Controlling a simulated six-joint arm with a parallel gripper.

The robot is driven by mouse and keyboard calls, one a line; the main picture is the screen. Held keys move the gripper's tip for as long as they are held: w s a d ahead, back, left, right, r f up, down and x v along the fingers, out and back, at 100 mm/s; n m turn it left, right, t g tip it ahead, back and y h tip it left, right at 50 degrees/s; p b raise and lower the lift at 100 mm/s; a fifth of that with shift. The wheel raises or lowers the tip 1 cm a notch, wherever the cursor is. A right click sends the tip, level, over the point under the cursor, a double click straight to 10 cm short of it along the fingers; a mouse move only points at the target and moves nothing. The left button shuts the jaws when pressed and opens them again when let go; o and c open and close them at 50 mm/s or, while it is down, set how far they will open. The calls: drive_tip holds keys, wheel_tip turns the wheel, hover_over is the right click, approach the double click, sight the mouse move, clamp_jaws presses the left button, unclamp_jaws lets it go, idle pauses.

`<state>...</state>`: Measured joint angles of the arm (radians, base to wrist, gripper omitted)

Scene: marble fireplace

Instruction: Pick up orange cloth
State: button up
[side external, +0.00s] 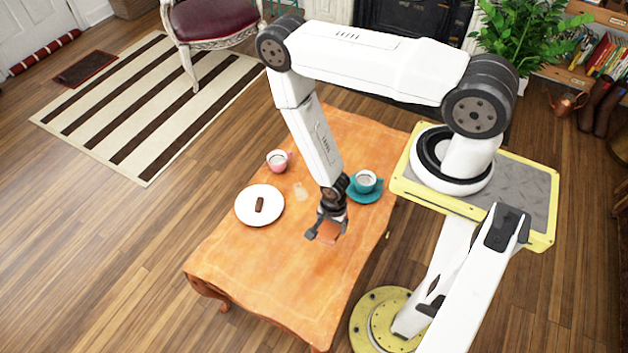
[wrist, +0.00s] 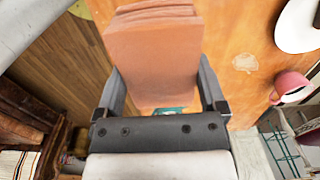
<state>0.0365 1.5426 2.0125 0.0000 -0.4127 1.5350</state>
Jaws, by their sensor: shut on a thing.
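The orange cloth (wrist: 152,58) is a folded, flat stack that fills the space between my gripper's fingers in the wrist view. In the side view the cloth (side external: 328,230) shows as a small orange-brown patch under my gripper. My gripper (side external: 325,232) is over the right part of the wooden table (side external: 270,275), and in the wrist view my gripper (wrist: 160,95) is shut on the cloth with a finger on each side. Whether the cloth touches the table I cannot tell.
A teal cup on a teal saucer (side external: 373,195) stands close behind my gripper to the right. A pink cup (side external: 277,160) and a white plate (side external: 248,215) with a brown bar (side external: 260,204) are to the left. The table's front part is clear.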

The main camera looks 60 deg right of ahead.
drive_tip(key=shift+s+r, duration=0.3)
drive_tip(key=shift+s, duration=0.35)
drive_tip(key=shift+s+r, duration=0.3)
drive_tip(key=shift+s, duration=0.35)
drive_tip(key=o, duration=0.8)
drive_tip(key=c, duration=0.5)
drive_tip(key=shift+w+d+f, duration=0.25)
drive_tip(key=shift+w+f, duration=0.05)
drive_tip(key=shift+w, duration=0.05)
drive_tip(key=shift+c, duration=0.2)
drive_tip(key=w+d+f, duration=0.4)
drive_tip(key=d, duration=0.2)
drive_tip(key=shift+w+d+f, duration=0.15)
drive_tip(key=shift+d+f, duration=0.05)
drive_tip(key=shift+d, duration=0.2)
